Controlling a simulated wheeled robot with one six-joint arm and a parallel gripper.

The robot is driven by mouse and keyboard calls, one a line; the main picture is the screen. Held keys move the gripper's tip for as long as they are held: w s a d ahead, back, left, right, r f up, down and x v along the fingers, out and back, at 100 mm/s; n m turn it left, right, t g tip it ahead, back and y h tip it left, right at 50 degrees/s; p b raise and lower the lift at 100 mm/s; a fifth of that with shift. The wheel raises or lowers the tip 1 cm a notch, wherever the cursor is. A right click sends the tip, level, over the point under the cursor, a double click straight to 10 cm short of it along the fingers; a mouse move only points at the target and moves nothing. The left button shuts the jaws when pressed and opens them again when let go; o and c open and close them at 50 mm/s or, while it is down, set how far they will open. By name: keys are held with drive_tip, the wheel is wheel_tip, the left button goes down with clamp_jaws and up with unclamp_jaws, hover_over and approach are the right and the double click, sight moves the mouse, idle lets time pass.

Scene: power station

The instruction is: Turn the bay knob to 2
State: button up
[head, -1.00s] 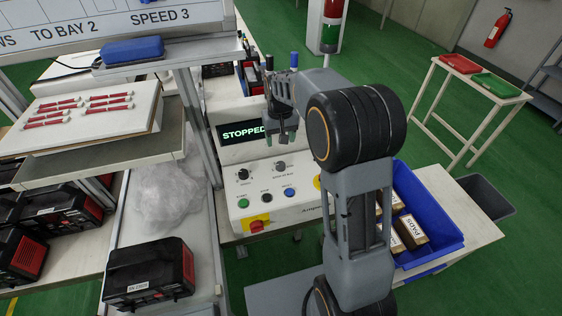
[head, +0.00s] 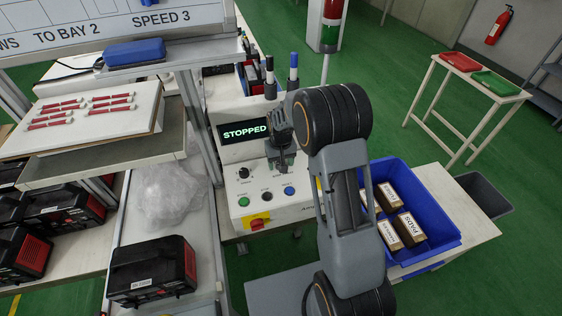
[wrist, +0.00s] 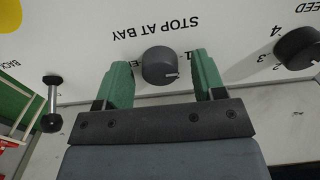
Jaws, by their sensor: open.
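The bay knob (wrist: 158,66) is a dark round knob under the upside-down label "STOP AT BAY" in the wrist view. A small pale mark shows on its right side. A "1" is printed up and right of it, but the right finger hides some of the dial there. My gripper (wrist: 164,82) is open, with one green finger on each side of the knob and visible gaps between.
The speed knob (wrist: 298,47) is close to the right finger in the wrist view and also shows in the head view (head: 244,172). Push buttons (head: 267,196) and a red stop button (head: 257,224) sit below. The display (head: 245,131) reads STOPPED. The whiteboard (head: 110,28) reads "TO BAY 2".

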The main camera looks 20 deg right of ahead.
drive_tip(key=shift+c, duration=0.2)
drive_tip(key=c, duration=0.9)
drive_tip(key=m+b, duration=0.2)
drive_tip(key=m, duration=0.3)
drive_tip(key=shift+m, duration=0.4)
drive_tip(key=m+b, duration=0.1)
drive_tip(key=m, duration=0.4)
drive_tip(key=shift+m+b, duration=0.3)
drive_tip(key=shift+b, duration=0.1)
drive_tip(key=shift+m, duration=0.3)
drive_tip(key=o, duration=0.9)
